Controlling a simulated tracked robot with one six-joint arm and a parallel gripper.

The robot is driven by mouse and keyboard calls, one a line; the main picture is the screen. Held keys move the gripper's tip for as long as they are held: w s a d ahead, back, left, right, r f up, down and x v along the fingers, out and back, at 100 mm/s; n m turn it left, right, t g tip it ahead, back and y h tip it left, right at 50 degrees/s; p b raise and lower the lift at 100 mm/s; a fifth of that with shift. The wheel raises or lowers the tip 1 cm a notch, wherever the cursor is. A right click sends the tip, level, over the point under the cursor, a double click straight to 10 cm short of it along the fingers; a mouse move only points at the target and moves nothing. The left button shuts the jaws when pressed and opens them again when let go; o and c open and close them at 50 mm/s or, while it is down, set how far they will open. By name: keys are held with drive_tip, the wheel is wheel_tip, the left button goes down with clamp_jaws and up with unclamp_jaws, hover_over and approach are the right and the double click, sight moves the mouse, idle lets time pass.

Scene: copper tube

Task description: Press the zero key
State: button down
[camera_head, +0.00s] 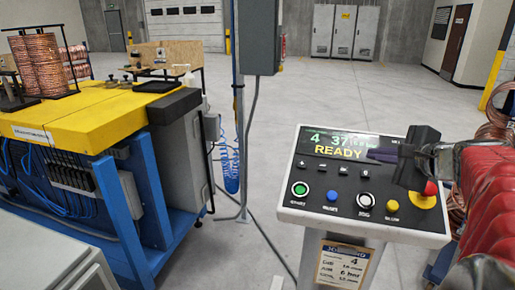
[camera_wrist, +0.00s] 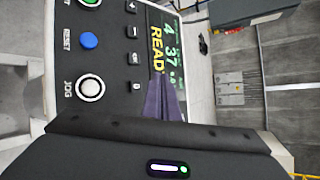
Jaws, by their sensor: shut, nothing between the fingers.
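The zero key is the small black key (camera_head: 365,173) at the right end of the row under the screen in the head view. In the wrist view the zero key (camera_wrist: 136,86) shows uncovered, marked 0. My gripper (camera_head: 372,155) reaches in from the right, with its purple fingers together and empty. In the wrist view the fingertips (camera_wrist: 161,77) appear beside the zero key, over the READY end of the screen. The gap between the fingertips and the panel is hard to judge.
The tilted panel (camera_head: 290,205) also has a green button (camera_head: 300,189), blue button (camera_head: 332,196), white jog button (camera_head: 365,200) and yellow button (camera_head: 391,205). A red knob (camera_head: 430,189) is partly behind my gripper.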

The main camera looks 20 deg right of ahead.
sight(362, 169)
drive_tip(key=shift+w+d+f, duration=0.2)
drive_tip(key=shift+w+f, duration=0.1)
drive_tip(key=shift+f, duration=0.5)
drive_tip(key=shift+w+d+f, duration=0.2)
drive_tip(key=shift+w+f, duration=0.05)
drive_tip(key=shift+f, duration=0.55)
drive_tip(key=shift+w+d+f, duration=0.2)
drive_tip(key=shift+w+f, duration=0.1)
drive_tip(key=shift+f, duration=0.5)
drive_tip(key=shift+f, duration=0.1)
drive_tip(key=shift+w+d+f, duration=0.1)
drive_tip(key=shift+d+f, duration=0.05)
drive_tip(key=shift+f, duration=0.1)
drive_tip(key=shift+w+f, duration=0.2)
drive_tip(key=shift+f, duration=0.25)
idle(1.4)
drive_tip(key=shift+r, duration=0.15)
drive_tip(key=shift+s+r, duration=0.3)
drive_tip(key=shift+r, duration=0.4)
drive_tip(key=r, duration=0.1)
drive_tip(key=s+a+r, duration=0.1)
drive_tip(key=r, duration=0.2)
drive_tip(key=shift+s+a+r, duration=0.2)
drive_tip(key=shift+s+r, duration=0.1)
drive_tip(key=shift+s, duration=0.05)
